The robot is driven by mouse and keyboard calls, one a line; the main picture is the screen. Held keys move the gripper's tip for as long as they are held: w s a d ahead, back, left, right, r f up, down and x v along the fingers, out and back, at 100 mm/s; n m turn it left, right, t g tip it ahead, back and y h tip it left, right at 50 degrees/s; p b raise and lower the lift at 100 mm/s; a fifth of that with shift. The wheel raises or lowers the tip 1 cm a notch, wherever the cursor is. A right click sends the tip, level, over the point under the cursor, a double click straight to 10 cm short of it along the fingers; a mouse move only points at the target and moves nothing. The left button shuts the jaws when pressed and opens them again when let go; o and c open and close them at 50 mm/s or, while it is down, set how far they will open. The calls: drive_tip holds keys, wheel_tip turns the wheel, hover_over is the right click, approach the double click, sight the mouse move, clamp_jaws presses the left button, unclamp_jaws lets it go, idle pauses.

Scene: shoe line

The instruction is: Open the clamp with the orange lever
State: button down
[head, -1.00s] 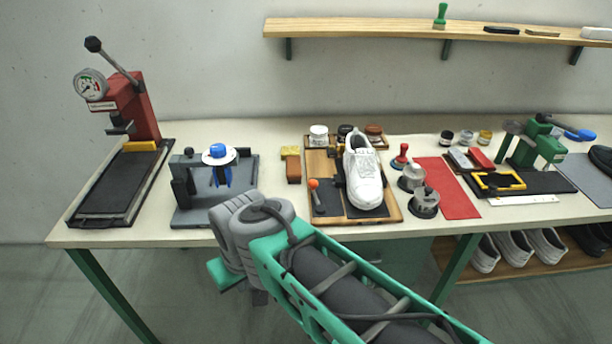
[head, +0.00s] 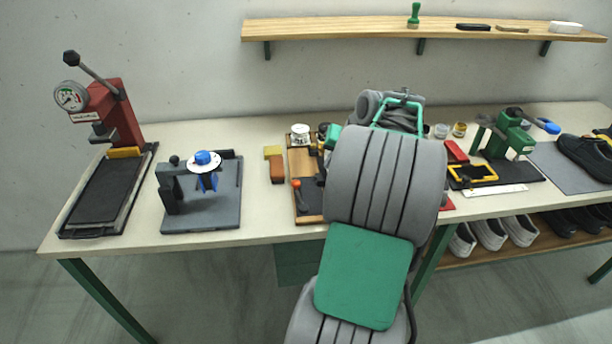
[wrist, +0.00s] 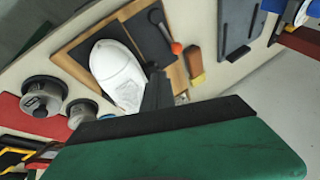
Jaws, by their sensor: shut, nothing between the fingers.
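The clamp's orange-tipped lever (head: 296,184) stands at the left front of a wooden board (head: 301,161) on the bench. In the wrist view the orange ball (wrist: 176,48) of the lever shows beside the white shoe (wrist: 117,72), which lies on the board (wrist: 180,74). My gripper (wrist: 156,84) shows as a dark narrow tip, shut and empty, overlapping the board's edge in the picture near the shoe; its height above the board is unclear. In the head view my arm hides the shoe, most of the board and my gripper.
Left of the board stand a grey fixture with a blue knob (head: 203,158) and a red press (head: 115,110). A yellow-and-orange block (head: 275,165) lies between fixture and board. Round metal tins (wrist: 42,96) stand by the shoe. A green tool (head: 510,138) stands at right.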

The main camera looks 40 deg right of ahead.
drive_tip(key=shift+a, duration=0.1)
drive_tip(key=p, duration=0.2)
hover_over(300, 196)
drive_tip(key=s+d, duration=0.3)
drive_tip(key=d, duration=0.2)
drive_tip(key=f, duration=0.8)
drive_tip(key=shift+w+a+f, duration=0.1)
drive_tip(key=shift+w+f, duration=0.1)
drive_tip(key=shift+f, duration=0.05)
drive_tip(key=w+a, duration=0.1)
drive_tip(key=w+a+f+p, duration=0.1)
drive_tip(key=shift+w+f, duration=0.25)
drive_tip(key=shift+w, duration=0.05)
drive_tip(key=shift+w+f, duration=0.15)
